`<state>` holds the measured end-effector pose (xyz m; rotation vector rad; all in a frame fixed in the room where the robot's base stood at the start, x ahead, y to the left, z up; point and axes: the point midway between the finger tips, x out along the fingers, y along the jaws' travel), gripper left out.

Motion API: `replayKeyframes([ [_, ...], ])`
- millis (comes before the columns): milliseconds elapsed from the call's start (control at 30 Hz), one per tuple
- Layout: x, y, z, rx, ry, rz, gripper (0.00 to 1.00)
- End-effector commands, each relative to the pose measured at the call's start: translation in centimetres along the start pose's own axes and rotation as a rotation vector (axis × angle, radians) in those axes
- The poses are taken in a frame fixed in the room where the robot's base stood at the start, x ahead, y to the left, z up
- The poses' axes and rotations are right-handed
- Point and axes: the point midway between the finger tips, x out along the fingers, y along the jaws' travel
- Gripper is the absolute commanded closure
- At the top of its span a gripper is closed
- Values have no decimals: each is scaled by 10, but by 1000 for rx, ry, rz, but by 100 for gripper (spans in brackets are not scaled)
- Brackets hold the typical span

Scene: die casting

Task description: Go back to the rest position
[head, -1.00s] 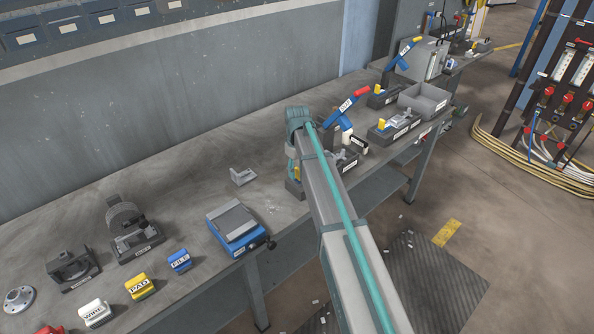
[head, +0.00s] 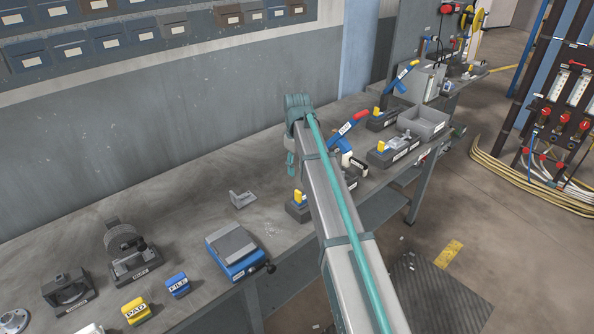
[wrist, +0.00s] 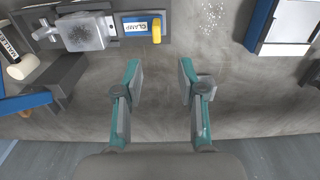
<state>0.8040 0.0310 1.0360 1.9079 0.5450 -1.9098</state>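My gripper (wrist: 158,85) shows in the wrist view with its two teal and grey fingers apart and nothing between them. In the wrist view a clamp fixture (wrist: 88,32) with a blue CLAMP label and a yellow peg lies at the upper left, apart from the fingers.
A blue and grey block (head: 235,250) and a small metal bracket (head: 243,199) lie on the bench. Fixtures with lever handles (head: 348,123) and a grey bin (head: 424,123) stand to the right. Labelled PAD (head: 136,311) and FILE (head: 178,285) blocks are at the lower left.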

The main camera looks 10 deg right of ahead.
Motion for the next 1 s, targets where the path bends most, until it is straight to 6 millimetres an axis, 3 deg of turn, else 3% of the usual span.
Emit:
replayKeyframes([
  [233, 2, 0, 1, 1, 0, 0, 60],
  [367, 22, -5, 12, 24, -3, -1, 60],
  [467, 55, -14, 33, 67, -4, -2, 60],
  [567, 101, -27, 63, 132, -5, -2, 60],
  [800, 206, -70, 152, 317, -4, 0, 60],
  [1000, 262, -104, 221, 453, 0, 2, 60],
])
